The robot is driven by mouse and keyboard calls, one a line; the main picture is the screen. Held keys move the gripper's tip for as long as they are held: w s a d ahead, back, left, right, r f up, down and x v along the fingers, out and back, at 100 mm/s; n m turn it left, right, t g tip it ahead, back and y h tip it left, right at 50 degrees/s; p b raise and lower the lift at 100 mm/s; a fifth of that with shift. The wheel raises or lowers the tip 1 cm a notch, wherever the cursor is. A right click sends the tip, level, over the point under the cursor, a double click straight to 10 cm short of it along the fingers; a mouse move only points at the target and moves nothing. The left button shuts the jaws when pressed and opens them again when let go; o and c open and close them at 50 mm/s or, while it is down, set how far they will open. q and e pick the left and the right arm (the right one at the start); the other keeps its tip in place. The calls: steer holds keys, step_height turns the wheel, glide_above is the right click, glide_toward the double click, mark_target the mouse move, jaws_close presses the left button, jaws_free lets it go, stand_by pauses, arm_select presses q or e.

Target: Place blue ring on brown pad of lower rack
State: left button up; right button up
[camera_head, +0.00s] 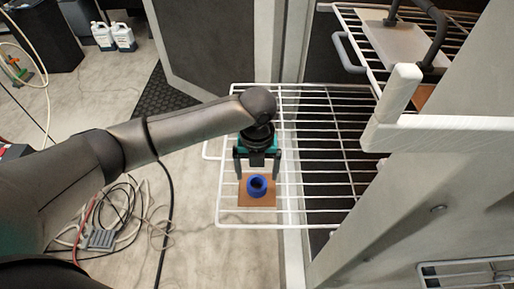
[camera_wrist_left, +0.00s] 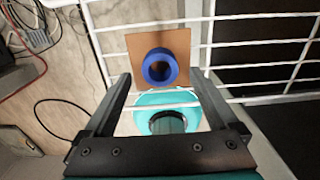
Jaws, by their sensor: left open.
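The blue ring (camera_head: 257,185) sits on the brown pad (camera_head: 244,200) at the front left of the white wire lower rack (camera_head: 320,180). In the left wrist view the ring (camera_wrist_left: 160,68) stands on the pad (camera_wrist_left: 141,46), inside its edges and nearer one side. My left gripper (camera_head: 257,172) is open and empty, with its fingers apart just behind the ring in the head view. In the left wrist view the fingers (camera_wrist_left: 160,95) do not touch the ring. My right gripper is in neither view.
An upper wire rack (camera_head: 350,45) holds a grey tray (camera_head: 400,45) at the upper right. Cables and a power strip (camera_head: 101,239) lie on the floor at left. White bottles (camera_head: 122,37) stand at the back left.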

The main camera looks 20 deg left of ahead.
arm_select(q)
step_height(320, 180, up, 8)
steer(key=p, duration=0.3)
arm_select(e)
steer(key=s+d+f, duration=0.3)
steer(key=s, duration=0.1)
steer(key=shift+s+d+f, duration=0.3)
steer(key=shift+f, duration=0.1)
arm_select(q)
steer(key=shift+f, duration=0.15)
